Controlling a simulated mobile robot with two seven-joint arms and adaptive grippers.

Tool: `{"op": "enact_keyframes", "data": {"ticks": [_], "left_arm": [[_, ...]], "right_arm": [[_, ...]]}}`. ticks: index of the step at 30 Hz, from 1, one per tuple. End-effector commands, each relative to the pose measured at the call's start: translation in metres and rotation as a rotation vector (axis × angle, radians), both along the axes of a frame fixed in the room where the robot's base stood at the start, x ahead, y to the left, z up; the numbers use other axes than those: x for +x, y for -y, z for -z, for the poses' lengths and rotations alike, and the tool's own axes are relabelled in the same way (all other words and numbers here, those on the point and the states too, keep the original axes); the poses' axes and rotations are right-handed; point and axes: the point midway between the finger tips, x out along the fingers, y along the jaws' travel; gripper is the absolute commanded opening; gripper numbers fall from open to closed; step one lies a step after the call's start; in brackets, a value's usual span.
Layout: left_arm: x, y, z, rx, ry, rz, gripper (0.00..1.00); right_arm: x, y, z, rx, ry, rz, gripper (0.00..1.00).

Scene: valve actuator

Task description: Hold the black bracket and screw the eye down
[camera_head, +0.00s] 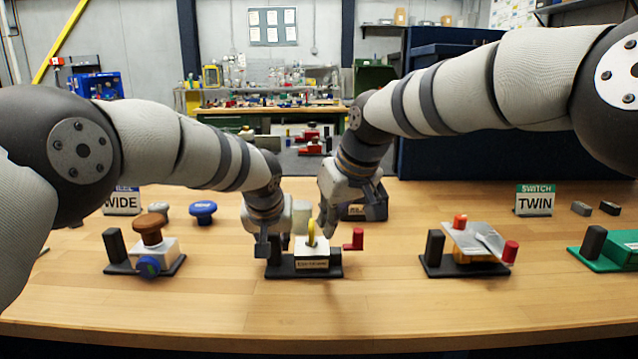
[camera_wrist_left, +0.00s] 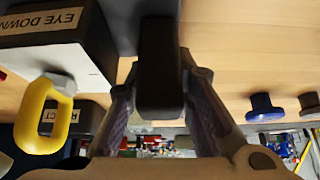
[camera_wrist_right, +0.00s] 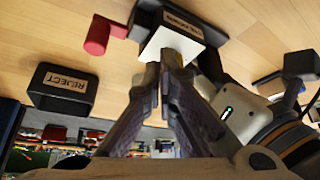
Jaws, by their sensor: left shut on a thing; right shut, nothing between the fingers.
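The middle fixture has a white block (camera_head: 312,247) labelled "EYE DOWN" on a black base (camera_head: 305,270). A yellow eye (camera_head: 311,232) stands on the block; in the left wrist view it is a yellow ring (camera_wrist_left: 45,115) on a pale nut. My left gripper (camera_head: 275,243) is shut on the upright black bracket (camera_wrist_left: 160,75) at the fixture's left end. My right gripper (camera_head: 325,228) is shut, fingers pointing down, close beside the eye. In the right wrist view its fingertips (camera_wrist_right: 167,62) are over the white block (camera_wrist_right: 172,42), and the eye is hidden there.
Similar fixtures stand left, with a brown knob (camera_head: 150,228), and right, with a tilted metal plate (camera_head: 478,240). The table front is clear.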

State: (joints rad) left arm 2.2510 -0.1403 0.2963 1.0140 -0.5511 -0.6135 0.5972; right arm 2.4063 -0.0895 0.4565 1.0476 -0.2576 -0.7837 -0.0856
Motion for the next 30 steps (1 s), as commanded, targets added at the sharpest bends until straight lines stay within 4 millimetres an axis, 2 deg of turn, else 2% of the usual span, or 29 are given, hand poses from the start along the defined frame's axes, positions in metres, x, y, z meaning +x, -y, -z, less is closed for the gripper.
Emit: {"op": "enact_keyframes", "data": {"ticks": [1, 30], "left_arm": [[-0.0013, -0.0004, 0.0055, 0.000, -0.010, -0.001, 0.00], [-0.0012, -0.0008, 0.0054, 0.001, -0.010, -0.002, 0.00]], "right_arm": [[0.0008, -0.0006, 0.0024, 0.000, -0.003, 0.000, 0.00], [0.0049, -0.0071, 0.0023, 0.001, -0.003, -0.001, 0.00]]}}
